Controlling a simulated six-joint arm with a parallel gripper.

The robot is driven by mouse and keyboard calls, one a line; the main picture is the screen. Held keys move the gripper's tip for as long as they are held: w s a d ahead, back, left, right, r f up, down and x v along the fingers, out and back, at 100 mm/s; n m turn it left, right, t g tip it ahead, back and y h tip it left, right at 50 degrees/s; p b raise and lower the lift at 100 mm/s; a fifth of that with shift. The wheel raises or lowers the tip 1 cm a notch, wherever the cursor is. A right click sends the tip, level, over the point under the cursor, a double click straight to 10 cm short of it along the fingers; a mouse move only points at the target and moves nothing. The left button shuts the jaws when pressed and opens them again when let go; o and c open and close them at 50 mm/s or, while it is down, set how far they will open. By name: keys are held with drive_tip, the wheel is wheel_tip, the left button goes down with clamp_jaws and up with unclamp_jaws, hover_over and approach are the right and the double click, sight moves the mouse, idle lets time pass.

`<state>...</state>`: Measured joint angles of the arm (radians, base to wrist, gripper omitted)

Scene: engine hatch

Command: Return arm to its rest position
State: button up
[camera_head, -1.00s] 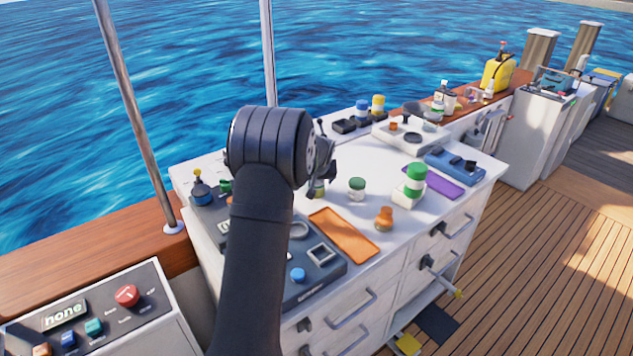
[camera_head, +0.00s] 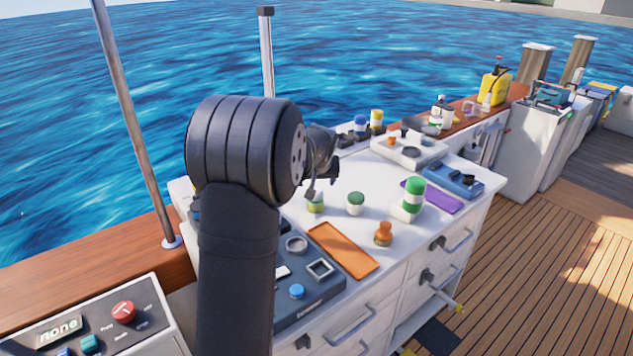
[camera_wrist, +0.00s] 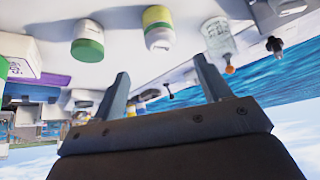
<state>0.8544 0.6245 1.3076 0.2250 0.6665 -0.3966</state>
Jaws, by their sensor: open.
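My gripper (camera_wrist: 163,92) is open in the wrist view, its two fingers apart with nothing between them. In the head view, my gripper (camera_head: 325,182) is partly hidden and small, above the white counter (camera_head: 362,172) near its back left. My dark arm fills the left middle of that view and covers part of the counter. A jar with a yellow-green band (camera_head: 315,203) stands just below my gripper; a similar yellow-lidded jar (camera_wrist: 158,28) shows in the wrist view. A green-lidded jar (camera_head: 355,203) stands to its right. The wrist view looks tilted over, with the counter at the top.
An orange tray (camera_head: 342,249), an orange-brown jar (camera_head: 383,234), a white-and-green container (camera_head: 412,195), a purple mat (camera_head: 441,196) and a blue device (camera_head: 452,181) occupy the counter. A metal post (camera_head: 267,60) rises behind it. A control box (camera_head: 85,318) is at lower left. Water lies beyond.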

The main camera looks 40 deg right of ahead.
drive_tip(key=x, duration=1.2)
drive_tip(key=shift+f, duration=0.35)
wheel_tip(320, 180, up, 3)
drive_tip(key=shift+f, duration=0.15)
drive_tip(key=shift+r, duration=0.35)
